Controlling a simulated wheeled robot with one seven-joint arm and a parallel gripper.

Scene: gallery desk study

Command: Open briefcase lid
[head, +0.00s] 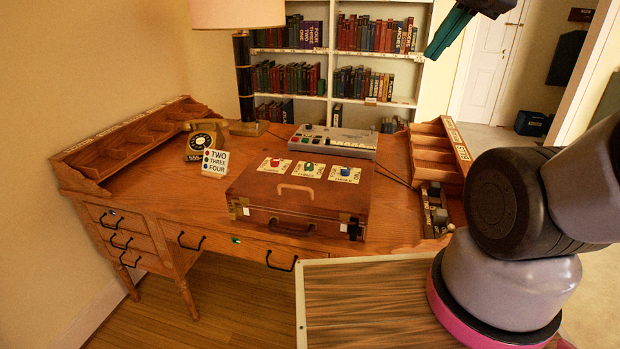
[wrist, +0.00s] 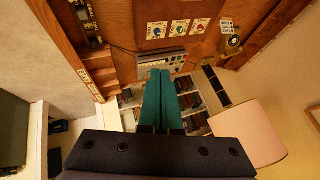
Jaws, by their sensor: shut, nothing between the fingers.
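The brown briefcase (head: 300,207) lies on the wooden desk with its lid shut. A pale handle (head: 295,190) is on top of the lid, and a dark handle (head: 292,228) is on its front side. Red, green and blue knobs on cream labels sit along the lid's back part. Part of the briefcase also shows at the top of the wrist view (wrist: 178,12). My gripper (head: 430,55) is high above and behind the desk's right side, apart from the briefcase. In the wrist view its teal fingers (wrist: 160,73) are together and hold nothing.
On the desk (head: 140,188) are a grey control box (head: 333,140) behind the briefcase, a rotary telephone (head: 203,140), a number sign (head: 213,163) and a lamp (head: 243,75). Wooden organizers (head: 432,155) stand at both sides. A bookshelf (head: 335,65) is behind.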

